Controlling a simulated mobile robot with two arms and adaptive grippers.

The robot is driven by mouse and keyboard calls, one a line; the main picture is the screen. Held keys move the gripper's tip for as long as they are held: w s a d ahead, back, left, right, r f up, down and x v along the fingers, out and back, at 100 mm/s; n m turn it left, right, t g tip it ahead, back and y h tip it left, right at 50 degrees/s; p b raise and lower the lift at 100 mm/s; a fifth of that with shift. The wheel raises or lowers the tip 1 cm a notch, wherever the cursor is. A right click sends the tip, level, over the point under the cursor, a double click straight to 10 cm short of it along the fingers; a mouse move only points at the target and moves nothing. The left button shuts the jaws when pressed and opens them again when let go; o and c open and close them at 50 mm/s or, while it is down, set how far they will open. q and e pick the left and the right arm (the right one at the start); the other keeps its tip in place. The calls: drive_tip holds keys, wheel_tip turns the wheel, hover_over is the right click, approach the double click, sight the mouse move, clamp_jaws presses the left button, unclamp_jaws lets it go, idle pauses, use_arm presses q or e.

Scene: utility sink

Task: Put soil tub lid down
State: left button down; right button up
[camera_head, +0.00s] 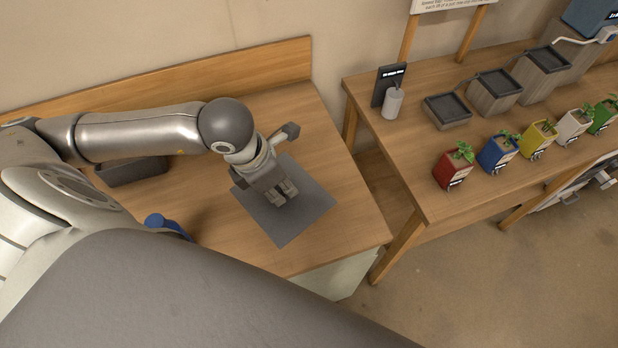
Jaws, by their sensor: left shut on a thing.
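The soil tub lid (301,222) is a flat dark grey square over the left wooden table, near its right end. My left gripper (288,197) reaches in from the left and is shut on the middle of the lid from above. The gripper hides the grasped part. I cannot tell whether the lid touches the tabletop or is just above it. My right gripper is not in view.
A dark grey tray (130,173) sits on the left table (340,205) behind my arm, with a blue object (155,220) nearer. A gap separates this table from the right bench (420,160), which holds coloured plant pots (455,168) and grey planters (492,92).

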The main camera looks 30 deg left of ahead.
sight(299, 172)
use_arm(q)
drive_tip(key=shift+w+f+b, duration=0.75)
drive_tip(key=shift+w+b, duration=0.15)
drive_tip(key=shift+b, duration=2.55)
drive_tip(key=w, duration=0.1)
drive_tip(key=w+f, duration=0.1)
drive_tip(key=w, duration=0.1)
drive_tip(key=w+f, duration=0.1)
drive_tip(key=w, duration=0.1)
drive_tip(key=shift+d, duration=0.2)
drive_tip(key=w+f+b, duration=0.1)
drive_tip(key=f, duration=0.1)
drive_tip(key=w+f, duration=0.2)
drive_tip(key=shift+w+f+b, duration=0.15)
drive_tip(key=shift+w+b, duration=0.15)
drive_tip(key=shift+b, duration=0.05)
drive_tip(key=x, duration=0.1)
drive_tip(key=b+x, duration=0.1)
drive_tip(key=x, duration=0.1)
drive_tip(key=shift+a+f+b, duration=0.15)
drive_tip(key=shift+f+b, duration=0.2)
drive_tip(key=shift+w+f, duration=0.1)
drive_tip(key=shift+f, duration=0.2)
drive_tip(key=shift+r, duration=0.1)
